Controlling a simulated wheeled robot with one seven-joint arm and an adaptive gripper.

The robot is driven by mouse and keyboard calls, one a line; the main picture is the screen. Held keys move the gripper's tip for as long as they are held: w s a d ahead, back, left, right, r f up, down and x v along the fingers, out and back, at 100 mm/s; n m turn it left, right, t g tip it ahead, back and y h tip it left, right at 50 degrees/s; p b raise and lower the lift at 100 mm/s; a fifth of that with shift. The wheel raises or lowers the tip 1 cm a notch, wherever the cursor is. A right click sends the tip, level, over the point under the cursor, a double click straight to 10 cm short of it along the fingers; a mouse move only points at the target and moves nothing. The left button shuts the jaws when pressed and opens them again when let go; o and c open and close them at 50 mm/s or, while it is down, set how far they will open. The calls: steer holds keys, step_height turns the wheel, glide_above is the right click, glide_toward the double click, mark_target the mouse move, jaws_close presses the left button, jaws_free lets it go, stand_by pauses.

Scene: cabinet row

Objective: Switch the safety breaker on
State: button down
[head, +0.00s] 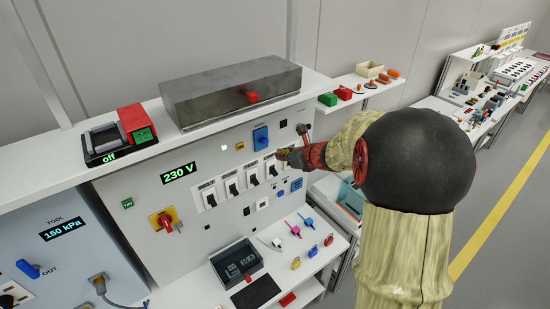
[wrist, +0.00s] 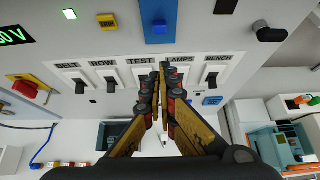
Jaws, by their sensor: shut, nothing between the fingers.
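A row of white breakers with black levers is on the grey panel (head: 190,235). In the wrist view they are labelled BELT (wrist: 78,80), ROW (wrist: 106,82), TEST (wrist: 138,78), LAMPS and BENCH (wrist: 212,80). I see no label reading safety, so I cannot tell which is the safety breaker. My gripper (wrist: 160,68) is shut and empty, its fingertips in front of the row between TEST and LAMPS, hiding most of the LAMPS breaker. In the head view my gripper (head: 283,156) is at the row's right end. Contact with a lever cannot be told.
A red-and-yellow rotary switch (head: 165,221) and a green 230 V display (head: 179,172) are left of the row. A blue switch (head: 261,137) is above it. A dark lever (wrist: 267,33) sticks out above BENCH. Small plugs and padlocks lie on the shelf below.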

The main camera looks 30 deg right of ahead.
steer(key=v, duration=0.3)
steer(key=shift+w+r, duration=0.1)
steer(key=shift+r, duration=0.05)
stand_by(0.6)
